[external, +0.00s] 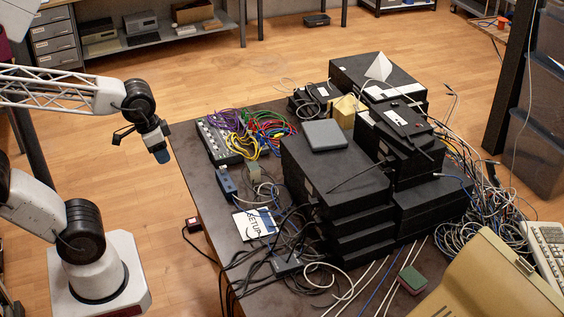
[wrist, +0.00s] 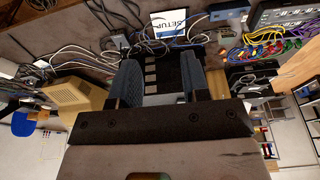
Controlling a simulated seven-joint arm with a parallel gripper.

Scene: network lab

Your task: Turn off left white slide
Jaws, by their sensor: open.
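A grey panel box (external: 217,142) with rows of small controls and coloured cables sits at the table's left back corner. It also shows at the top right of the wrist view (wrist: 287,14). The white slides are too small to pick out, so I cannot tell which is the left one or how it is set. My gripper (external: 158,150) hangs in the air left of the box, apart from it and beyond the table's edge. In the wrist view its two blue-grey fingers (wrist: 160,78) stand apart, with no object seen held between them.
Stacked black equipment cases (external: 335,180) fill the table's middle. Purple, green, red and yellow cables (external: 262,130) crowd the panel box's right side. A small blue device (external: 227,182) and a SETUP sheet (external: 255,224) lie nearer the front. The space around my gripper is clear.

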